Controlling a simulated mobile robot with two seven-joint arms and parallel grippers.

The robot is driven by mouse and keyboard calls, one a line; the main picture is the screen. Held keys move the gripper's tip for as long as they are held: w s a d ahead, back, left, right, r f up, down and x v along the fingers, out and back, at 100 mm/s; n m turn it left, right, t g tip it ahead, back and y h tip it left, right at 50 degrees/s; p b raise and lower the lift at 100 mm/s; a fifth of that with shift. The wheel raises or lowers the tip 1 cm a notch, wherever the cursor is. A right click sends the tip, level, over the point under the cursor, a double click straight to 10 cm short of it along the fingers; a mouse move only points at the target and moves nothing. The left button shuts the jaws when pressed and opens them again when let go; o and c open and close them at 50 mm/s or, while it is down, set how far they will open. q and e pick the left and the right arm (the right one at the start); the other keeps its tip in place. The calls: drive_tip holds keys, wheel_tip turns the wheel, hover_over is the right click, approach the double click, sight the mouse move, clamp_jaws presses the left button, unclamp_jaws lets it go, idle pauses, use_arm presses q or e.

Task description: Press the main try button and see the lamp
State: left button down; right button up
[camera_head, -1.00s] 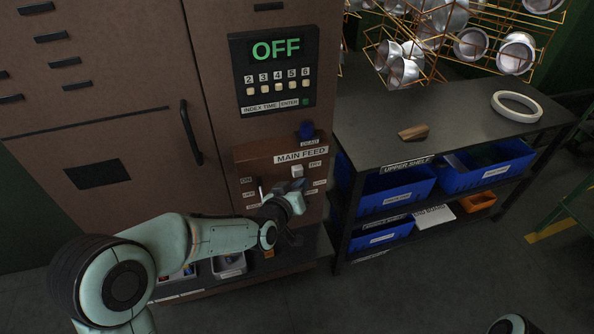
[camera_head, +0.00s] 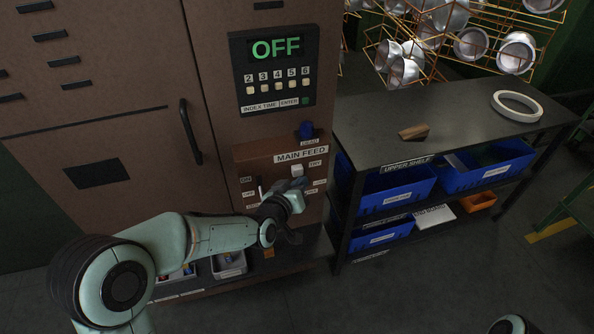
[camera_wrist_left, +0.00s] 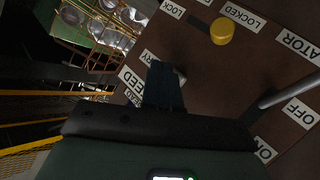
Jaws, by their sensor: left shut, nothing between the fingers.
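The main feed panel (camera_head: 252,153) is a brown box on the front of the cabinet. A small pale button (camera_head: 297,169) sits beside the small label that seems to read TRY, under the MAIN FEED label. A dark blue domed lamp (camera_head: 306,129) stands on top of the panel and does not look lit. My left gripper (camera_head: 299,184) is shut and empty, just below the pale button. In the left wrist view my shut fingers (camera_wrist_left: 165,84) lie by the TRY label and partly cover the button; contact cannot be told. My right gripper is not in view.
A display (camera_head: 275,49) reads OFF above numbered buttons. A yellow knob (camera_wrist_left: 223,31) and a grey lever (camera_wrist_left: 290,91) are on the panel near my fingers. A dark bench (camera_head: 463,121) with blue bins stands at right. A cabinet handle (camera_head: 190,132) juts out at left.

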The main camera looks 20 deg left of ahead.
use_arm(q)
drive_tip(key=shift+w+a, duration=0.15)
drive_tip(key=shift+w+a+b, duration=0.3)
drive_tip(key=shift+w+b, duration=0.1)
drive_tip(key=shift+w, duration=0.05)
idle(0.7)
drive_tip(key=shift+s+d, duration=0.55)
drive_tip(key=shift+s, duration=0.25)
drive_tip(key=s+d, duration=0.1)
drive_tip(key=s, duration=0.1)
drive_tip(key=s+d, duration=0.2)
drive_tip(key=s, duration=0.1)
drive_tip(key=shift+d+b, duration=0.2)
drive_tip(key=shift+b, duration=0.1)
drive_tip(key=shift+f, duration=0.1)
idle(0.7)
